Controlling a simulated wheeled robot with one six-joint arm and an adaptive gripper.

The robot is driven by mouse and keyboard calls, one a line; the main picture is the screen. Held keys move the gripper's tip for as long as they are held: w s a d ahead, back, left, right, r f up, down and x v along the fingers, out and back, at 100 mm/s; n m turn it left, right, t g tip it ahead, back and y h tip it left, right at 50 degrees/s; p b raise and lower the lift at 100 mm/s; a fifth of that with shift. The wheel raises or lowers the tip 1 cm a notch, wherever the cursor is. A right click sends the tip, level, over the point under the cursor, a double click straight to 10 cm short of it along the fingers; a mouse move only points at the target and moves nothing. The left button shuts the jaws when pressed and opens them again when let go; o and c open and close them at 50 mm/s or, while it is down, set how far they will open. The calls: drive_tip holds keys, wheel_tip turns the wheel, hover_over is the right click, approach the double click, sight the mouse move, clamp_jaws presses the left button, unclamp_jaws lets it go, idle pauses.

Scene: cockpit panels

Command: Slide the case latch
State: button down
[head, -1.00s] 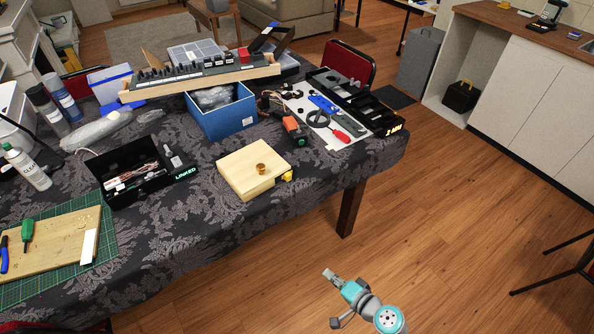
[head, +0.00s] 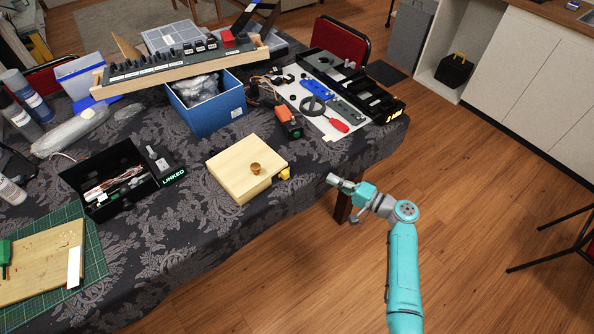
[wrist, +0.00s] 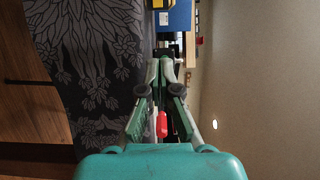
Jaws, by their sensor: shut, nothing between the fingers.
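The case (head: 240,170) is a pale wooden box with a round brass knob (head: 255,168) on its lid, standing near the table's front edge. A small yellow latch (head: 284,174) sits on its right side. My gripper (head: 332,180) is to the right of the latch, off the table's edge and apart from the case. Its fingers are shut and empty. In the wrist view the closed fingers (wrist: 166,62) point toward the top. A yellow patch shows at the top edge there, too cropped to name surely.
A blue box (head: 212,108) stands behind the case. A black tray (head: 115,180) marked LINKED lies to its left.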

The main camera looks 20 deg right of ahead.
sight(287, 176)
drive_tip(key=x, duration=0.9)
drive_tip(key=shift+w+a, duration=0.25)
drive_tip(key=a, duration=0.1)
drive_tip(key=s+a, duration=0.1)
drive_tip(key=a, duration=0.1)
drive_tip(key=shift+s+a, duration=0.15)
drive_tip(key=shift+a, duration=0.3)
drive_tip(key=shift+s+a, duration=0.35)
drive_tip(key=shift+a, duration=0.3)
drive_tip(key=shift+s+a, duration=0.3)
drive_tip(key=shift+a, duration=0.35)
drive_tip(key=shift+d, duration=0.1)
drive_tip(key=v, duration=1.2)
